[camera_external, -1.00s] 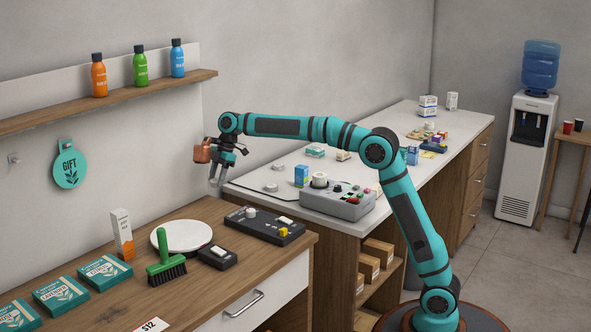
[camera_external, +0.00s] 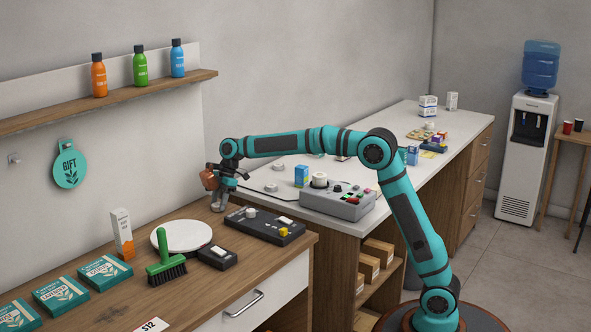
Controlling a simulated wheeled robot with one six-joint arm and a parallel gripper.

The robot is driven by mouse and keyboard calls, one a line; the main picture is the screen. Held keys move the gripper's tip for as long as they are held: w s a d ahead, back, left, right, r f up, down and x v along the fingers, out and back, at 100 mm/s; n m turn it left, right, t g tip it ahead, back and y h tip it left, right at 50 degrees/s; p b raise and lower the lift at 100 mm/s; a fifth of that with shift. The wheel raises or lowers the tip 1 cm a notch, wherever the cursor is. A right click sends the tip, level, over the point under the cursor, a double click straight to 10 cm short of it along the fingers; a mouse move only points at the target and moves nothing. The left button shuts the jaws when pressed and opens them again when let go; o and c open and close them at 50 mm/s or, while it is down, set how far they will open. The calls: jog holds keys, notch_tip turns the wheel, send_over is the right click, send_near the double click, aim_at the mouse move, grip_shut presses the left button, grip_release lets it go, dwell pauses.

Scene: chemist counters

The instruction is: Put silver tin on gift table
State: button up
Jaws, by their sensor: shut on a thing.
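My gripper (camera_external: 217,205) points downward, low at the back right corner of the wooden counter (camera_external: 255,274). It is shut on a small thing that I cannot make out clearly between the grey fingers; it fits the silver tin. I cannot tell whether the fingertips touch the counter. A teal round GIFT sign (camera_external: 69,166) hangs on the wall above this counter. A low silver round piece (camera_external: 271,187) lies on the white counter (camera_external: 462,127) to the right of the gripper.
A black device (camera_external: 265,226) stands just right of the gripper, and a white round plate (camera_external: 182,236) in front-left. A green brush (camera_external: 164,257), a white-orange carton (camera_external: 122,234) and teal boxes (camera_external: 61,293) fill the left. A grey console (camera_external: 338,204) stands on the white counter.

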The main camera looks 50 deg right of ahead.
jog(key=shift+f, duration=0.15)
jog(key=o, duration=1)
jog(key=shift+v, duration=6.2)
